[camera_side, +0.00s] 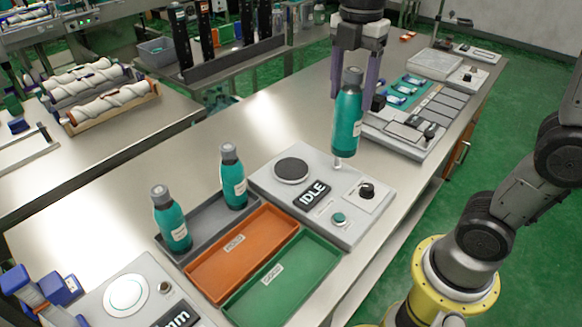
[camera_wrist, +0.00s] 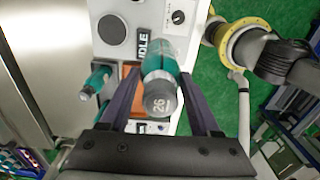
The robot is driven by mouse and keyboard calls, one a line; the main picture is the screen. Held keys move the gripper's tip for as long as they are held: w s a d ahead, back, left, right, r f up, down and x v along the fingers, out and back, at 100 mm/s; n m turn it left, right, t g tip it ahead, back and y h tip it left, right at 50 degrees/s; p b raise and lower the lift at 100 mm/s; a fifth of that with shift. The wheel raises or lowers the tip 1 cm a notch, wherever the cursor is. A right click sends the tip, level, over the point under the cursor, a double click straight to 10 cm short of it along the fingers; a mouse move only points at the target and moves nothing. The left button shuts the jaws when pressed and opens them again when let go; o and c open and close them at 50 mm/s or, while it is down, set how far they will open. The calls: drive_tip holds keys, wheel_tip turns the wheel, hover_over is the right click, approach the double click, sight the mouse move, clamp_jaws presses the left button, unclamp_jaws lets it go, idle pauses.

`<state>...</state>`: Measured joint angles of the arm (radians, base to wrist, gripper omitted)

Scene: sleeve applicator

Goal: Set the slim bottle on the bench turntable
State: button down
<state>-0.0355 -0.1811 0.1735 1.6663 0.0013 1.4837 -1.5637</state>
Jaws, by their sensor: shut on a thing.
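The slim bottle (camera_side: 347,115) is teal with a grey cap and a white label. My gripper (camera_side: 357,85) is shut on it near its top and holds it upright, above the right back part of the turntable unit. In the wrist view the bottle (camera_wrist: 160,75) shows cap first, marked 26, between the two fingers of my gripper (camera_wrist: 158,100). The bench turntable (camera_side: 291,170) is a dark round disc on a light grey unit with an IDLE display, a dial and a button. It lies left of the bottle and is empty; the wrist view also shows it (camera_wrist: 111,29).
Two similar teal bottles (camera_side: 171,220) (camera_side: 233,178) stand in a grey tray (camera_side: 205,222) left of the unit. An orange tray (camera_side: 243,254) and a green tray (camera_side: 285,275) lie empty beside it. A panel with blue items (camera_side: 404,92) is behind the held bottle.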

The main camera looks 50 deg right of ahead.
drive_tip(key=shift+w+d, duration=0.1)
drive_tip(key=shift+d, duration=0.2)
drive_tip(key=w+f, duration=1.2)
drive_tip(key=w, duration=0.2)
drive_tip(key=shift+f, duration=0.4)
drive_tip(key=shift+s, duration=0.1)
drive_tip(key=shift+c, duration=0.6)
unclamp_jaws()
drive_tip(key=shift+f, duration=0.15)
